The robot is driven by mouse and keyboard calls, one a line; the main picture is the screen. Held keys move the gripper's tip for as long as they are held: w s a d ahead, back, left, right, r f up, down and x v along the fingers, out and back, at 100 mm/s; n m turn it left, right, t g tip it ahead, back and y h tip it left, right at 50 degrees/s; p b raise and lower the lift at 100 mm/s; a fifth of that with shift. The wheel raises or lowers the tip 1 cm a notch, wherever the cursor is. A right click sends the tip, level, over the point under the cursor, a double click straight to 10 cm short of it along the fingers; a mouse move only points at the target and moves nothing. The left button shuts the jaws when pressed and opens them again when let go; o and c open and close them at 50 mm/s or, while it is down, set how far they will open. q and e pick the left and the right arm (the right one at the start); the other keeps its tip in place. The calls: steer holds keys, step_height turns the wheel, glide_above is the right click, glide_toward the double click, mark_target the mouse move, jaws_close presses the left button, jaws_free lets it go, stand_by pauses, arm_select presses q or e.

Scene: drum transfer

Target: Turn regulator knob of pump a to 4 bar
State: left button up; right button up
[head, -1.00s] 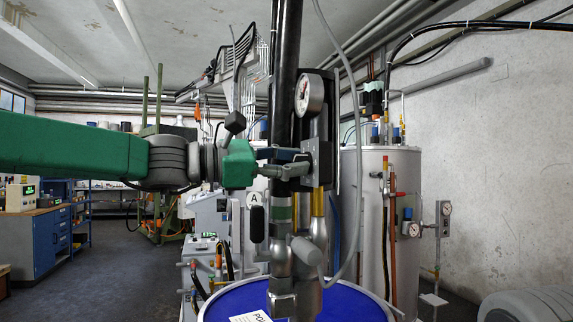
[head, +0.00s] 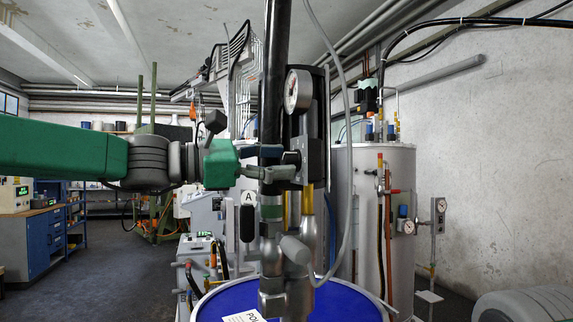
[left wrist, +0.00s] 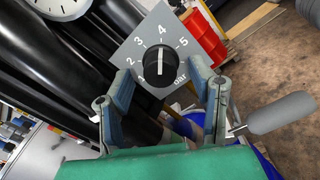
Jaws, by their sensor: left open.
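The regulator knob (left wrist: 158,66) is black and round, on a grey dial plate (left wrist: 139,55) marked 1 to 5 and bar. A pale line on the knob points roughly up in the left wrist view, towards the 4 side; its exact setting is hard to read. My left gripper (left wrist: 162,80) is open, with one finger on each side of the knob; contact is not clear. In the head view my left gripper (head: 281,166) is at the black regulator block, and the knob is hidden. A round pressure gauge (head: 298,91) sits above it. My right gripper is out of view.
The pump stands on a blue drum (head: 345,300). A sign with the letter A (head: 248,198) hangs beside the pump column. A thin grey hose (head: 348,200) hangs to the right, before a tall tank (head: 372,225).

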arm_select(q)
steer(key=v, duration=1)
steer(key=shift+s+a, duration=0.15)
steer(key=shift+a, duration=0.1)
steer(key=shift+d, duration=0.1)
steer(key=shift+f, duration=0.1)
